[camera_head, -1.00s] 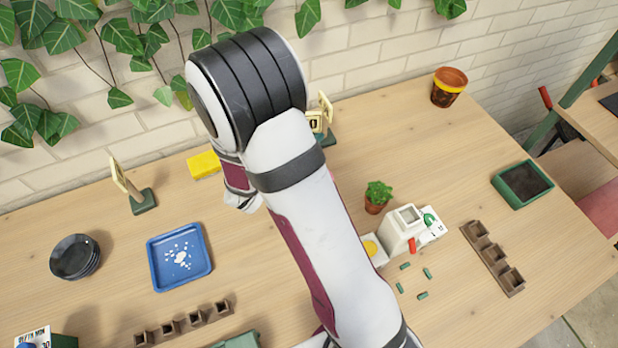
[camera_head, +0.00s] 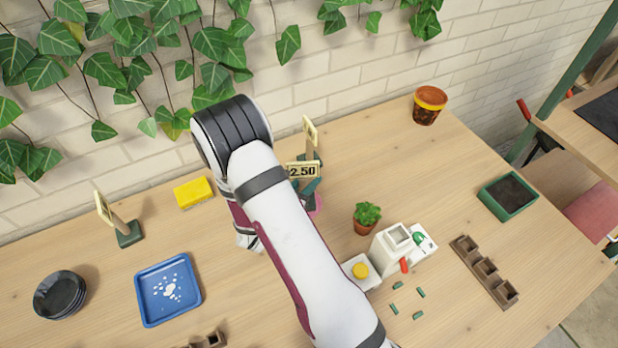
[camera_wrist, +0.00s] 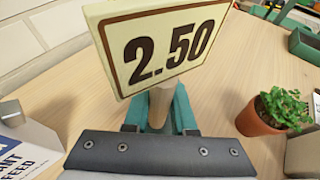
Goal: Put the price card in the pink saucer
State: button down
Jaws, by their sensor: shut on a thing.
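In the wrist view the price card (camera_wrist: 165,48) fills the upper middle, tilted, on a wooden stick. My gripper (camera_wrist: 158,112) is shut on it at the stick. In the head view my gripper (camera_head: 307,188) is partly hidden by my arm and the card. A small pink patch (camera_head: 315,206) just below the card looks like the pink saucer's edge; most of it is hidden. I cannot tell whether the card's base touches it.
A potted plant (camera_head: 367,217) and a white device (camera_head: 392,248) stand to the right. A yellow block (camera_head: 193,192), blue tray (camera_head: 168,290) and another card stand (camera_head: 128,233) are left. A feed packet (camera_wrist: 25,145) is at the wrist view's left.

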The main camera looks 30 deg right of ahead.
jog(key=shift+f, duration=0.25)
jog(key=c, duration=0.7)
grip_release()
jog(key=shift+c, duration=0.2)
